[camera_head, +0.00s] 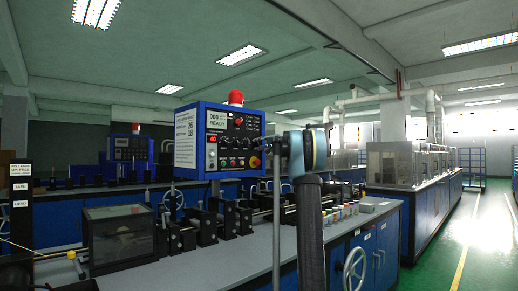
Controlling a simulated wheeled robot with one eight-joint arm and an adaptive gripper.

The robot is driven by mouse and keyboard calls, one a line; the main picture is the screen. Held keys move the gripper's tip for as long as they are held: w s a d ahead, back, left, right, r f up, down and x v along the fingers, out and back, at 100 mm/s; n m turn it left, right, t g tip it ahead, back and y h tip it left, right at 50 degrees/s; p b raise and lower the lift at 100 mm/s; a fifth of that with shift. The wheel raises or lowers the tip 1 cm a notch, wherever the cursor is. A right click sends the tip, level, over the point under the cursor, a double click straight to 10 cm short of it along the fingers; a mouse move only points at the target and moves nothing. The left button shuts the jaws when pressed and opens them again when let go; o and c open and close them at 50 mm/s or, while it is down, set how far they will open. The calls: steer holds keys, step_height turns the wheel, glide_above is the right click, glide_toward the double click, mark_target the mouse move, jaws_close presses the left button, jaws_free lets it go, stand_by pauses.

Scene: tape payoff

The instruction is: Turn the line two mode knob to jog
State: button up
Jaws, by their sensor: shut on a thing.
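A blue control box (187,141) with a dark front panel stands on the bench, left of my arm. Its display (217,119) reads READY, and a red number readout (212,139) sits below. A row of small black knobs (238,142) crosses the panel, with a yellow-ringed red button (254,162) lower right. My gripper (266,146) reaches in from the right at the panel's right edge and is shut on what appears to be a knob there. The fingers hide that knob, so its setting does not show. The panel labels are too small to read.
A red lamp (236,97) tops the box. A second blue panel (130,147) stands farther back left. A thin upright post (277,215) stands beside my arm. Rollers and a clear-sided case (120,237) occupy the bench. The green aisle (480,240) at right is clear.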

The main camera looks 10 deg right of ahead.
steer(key=m, duration=0.5)
steer(key=shift+d+m, duration=0.15)
steer(key=shift+m, duration=2.25)
steer(key=o, duration=0.8)
steer(key=shift+w, duration=0.1)
steer(key=v, duration=1.2)
steer(key=shift+f, duration=0.1)
